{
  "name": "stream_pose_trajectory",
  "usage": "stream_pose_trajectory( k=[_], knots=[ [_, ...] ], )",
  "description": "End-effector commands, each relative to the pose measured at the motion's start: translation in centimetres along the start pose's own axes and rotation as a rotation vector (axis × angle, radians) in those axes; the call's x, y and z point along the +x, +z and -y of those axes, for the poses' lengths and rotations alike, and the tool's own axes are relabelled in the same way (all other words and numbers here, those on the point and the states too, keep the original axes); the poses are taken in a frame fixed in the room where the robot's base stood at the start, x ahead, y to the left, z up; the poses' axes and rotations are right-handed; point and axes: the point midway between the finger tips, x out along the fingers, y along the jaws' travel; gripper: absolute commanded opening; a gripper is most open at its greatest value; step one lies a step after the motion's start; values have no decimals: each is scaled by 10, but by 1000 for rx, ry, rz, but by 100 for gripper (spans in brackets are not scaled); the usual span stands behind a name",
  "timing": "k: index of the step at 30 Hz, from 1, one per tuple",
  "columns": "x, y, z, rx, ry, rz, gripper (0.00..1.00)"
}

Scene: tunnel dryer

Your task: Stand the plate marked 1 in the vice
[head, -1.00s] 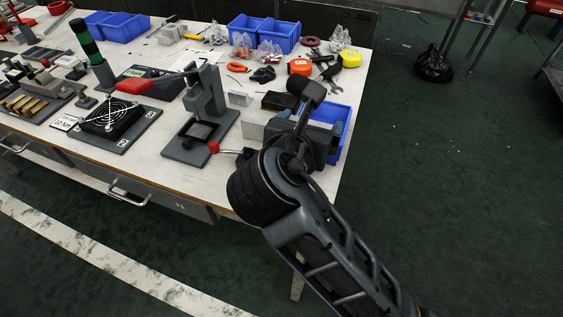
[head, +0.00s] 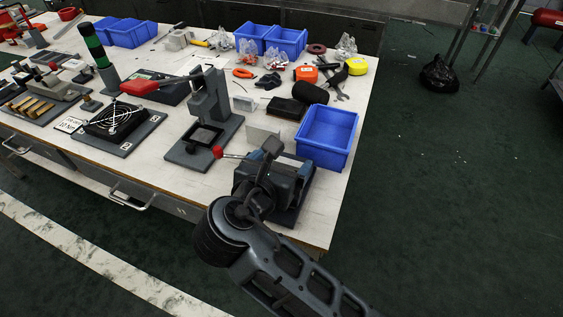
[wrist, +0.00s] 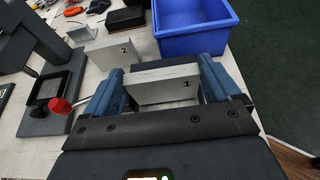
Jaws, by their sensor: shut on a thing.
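A pale plate (wrist: 162,86), whose small mark looks like 1, stands upright between the blue fingers of my gripper (wrist: 163,92) in the wrist view. The fingers are shut on its two side edges. In the head view my gripper (head: 274,178) is at the front right of the bench, and only the plate's top strip (head: 290,161) shows. The dark vice (head: 293,208) is beneath and around it, mostly hidden by my gripper and wrist. I cannot tell whether the plate's lower edge is between the vice jaws.
A second pale plate marked 2 (wrist: 121,52) stands just behind and left. A blue bin (head: 326,138) is close behind right. A black box (head: 286,108) lies behind. The bench's right edge is near.

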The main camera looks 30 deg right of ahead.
Motion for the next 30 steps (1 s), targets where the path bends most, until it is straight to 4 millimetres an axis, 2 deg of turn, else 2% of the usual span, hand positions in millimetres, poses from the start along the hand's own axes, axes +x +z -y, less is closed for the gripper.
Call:
stream_pose_trajectory(
  k=[5,6,8,17,19,23,30],
  knots=[
    [1,-2,0,0,-1,0,51],
    [1,-2,0,0,-1,0,94],
    [1,-2,0,0,0,0,100],
    [0,0,0,1,1,0,100],
    [-6,1,-1,-1,3,0,100],
    [-27,1,-1,-1,4,0,100],
    [-77,2,-1,0,4,0,100]
  ],
)
